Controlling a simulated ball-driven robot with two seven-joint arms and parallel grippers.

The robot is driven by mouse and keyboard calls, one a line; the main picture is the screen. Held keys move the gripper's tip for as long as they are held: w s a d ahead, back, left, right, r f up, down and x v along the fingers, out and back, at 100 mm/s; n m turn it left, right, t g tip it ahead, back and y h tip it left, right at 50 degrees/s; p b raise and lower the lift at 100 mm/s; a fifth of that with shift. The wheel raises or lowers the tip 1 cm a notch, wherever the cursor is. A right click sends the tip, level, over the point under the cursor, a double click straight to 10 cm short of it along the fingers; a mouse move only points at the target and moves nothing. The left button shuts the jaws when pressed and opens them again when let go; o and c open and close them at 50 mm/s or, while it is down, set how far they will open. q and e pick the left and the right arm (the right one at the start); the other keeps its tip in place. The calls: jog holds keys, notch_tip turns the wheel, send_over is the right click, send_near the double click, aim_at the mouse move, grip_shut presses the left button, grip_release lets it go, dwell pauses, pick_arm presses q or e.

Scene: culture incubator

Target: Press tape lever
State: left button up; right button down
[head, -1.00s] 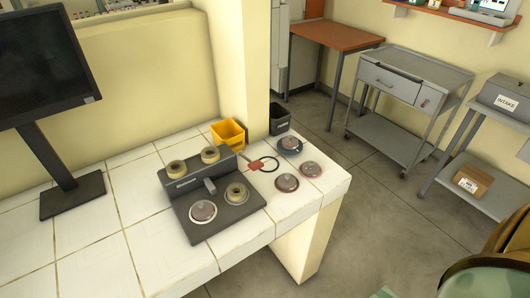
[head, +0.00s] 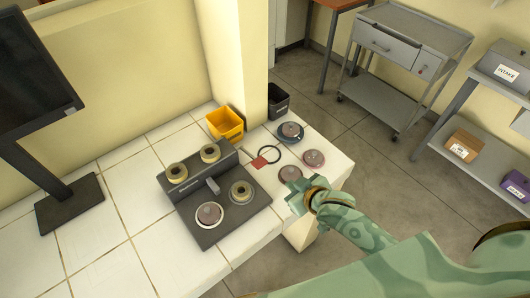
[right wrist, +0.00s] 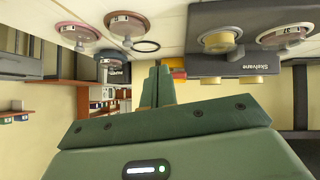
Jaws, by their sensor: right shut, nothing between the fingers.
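The dark grey tape device (head: 238,213) stands on the white tiled counter, with two beige tape rolls on its raised back part. A short grey lever (head: 213,186) stands up at its middle, between a reddish disc and another beige roll on its base. The device also shows upside down in the right wrist view (right wrist: 222,17), with the lettering "Skelvane". My right gripper (head: 293,188) is over the counter, to the right of the device and apart from it. Its fingers, also in the right wrist view (right wrist: 157,86), are shut and empty. My left gripper is out of view.
Round dishes, one dark (head: 290,131), one reddish (head: 313,158) and one partly covered by my gripper (head: 290,173), stand near the counter's right edge. A black ring with a red tag (head: 261,162) lies beside them.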

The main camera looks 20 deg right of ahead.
jog(key=w+a+r+t+y+p, duration=0.1)
jog(key=w+a+r+y, duration=0.1)
jog(key=r, duration=0.7)
jog(key=shift+w+a+m+t, duration=0.3)
jog(key=shift+w+a, duration=0.05)
jog(key=shift+w, duration=0.55)
jog(key=b, duration=0.2)
send_over(263, 164)
jog(key=w, duration=0.1)
jog(key=f, duration=0.5)
jog(key=shift+a, duration=0.2)
notch_tip(263, 164, down, 2)
jog(key=shift+s+f+b, duration=0.15)
jog(key=shift+b, duration=0.15)
jog(key=shift+s+d+f, duration=0.15)
jog(key=shift+s+f, duration=0.1)
jog(key=shift+f, duration=0.45)
